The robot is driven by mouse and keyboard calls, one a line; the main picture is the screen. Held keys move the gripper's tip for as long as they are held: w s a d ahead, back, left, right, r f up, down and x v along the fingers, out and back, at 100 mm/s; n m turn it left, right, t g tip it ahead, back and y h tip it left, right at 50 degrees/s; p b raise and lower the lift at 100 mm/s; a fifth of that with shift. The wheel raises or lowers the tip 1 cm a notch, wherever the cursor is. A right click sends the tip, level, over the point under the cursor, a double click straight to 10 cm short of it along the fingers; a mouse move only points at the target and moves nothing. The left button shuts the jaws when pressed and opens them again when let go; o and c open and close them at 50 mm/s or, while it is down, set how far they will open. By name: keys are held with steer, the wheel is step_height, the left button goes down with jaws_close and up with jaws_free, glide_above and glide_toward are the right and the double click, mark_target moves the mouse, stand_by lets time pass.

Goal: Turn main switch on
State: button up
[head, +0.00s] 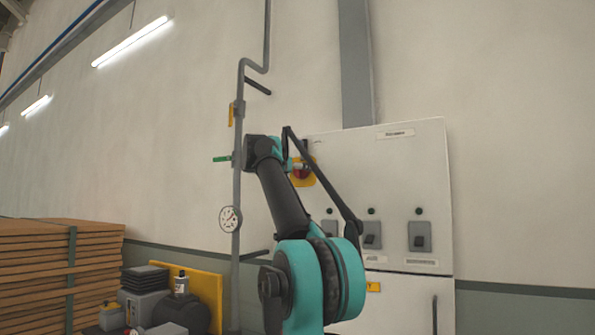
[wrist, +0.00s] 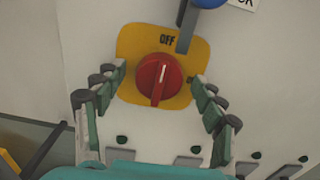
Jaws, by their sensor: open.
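The main switch is a red rotary knob (wrist: 158,80) on a yellow plate (wrist: 190,48) marked OFF above the knob. The knob's white mark points up, roughly toward the OFF label. In the head view the red knob (head: 299,173) and its plate are partly hidden by my arm. My gripper (wrist: 159,77) is open, with one finger on each side of the knob in the wrist view. No contact with the knob is clear. The plate sits on a pale cabinet (head: 405,170) against the wall.
A blue round part (wrist: 208,3) with a grey bar (wrist: 186,28) stands just above the plate. Grey switches (head: 419,236) line the cabinet below. Left are a pipe with a gauge (head: 230,218), stacked boards (head: 45,265) and a canister (head: 182,283).

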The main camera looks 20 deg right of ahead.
steer(key=c, duration=1.1)
steer(key=shift+c, duration=0.2)
steer(key=shift+m, duration=0.3)
steer(key=m, duration=1.2)
steer(key=shift+s+d+f+m, duration=0.2)
steer(key=shift+m, duration=0.1)
steer(key=o, duration=1.1)
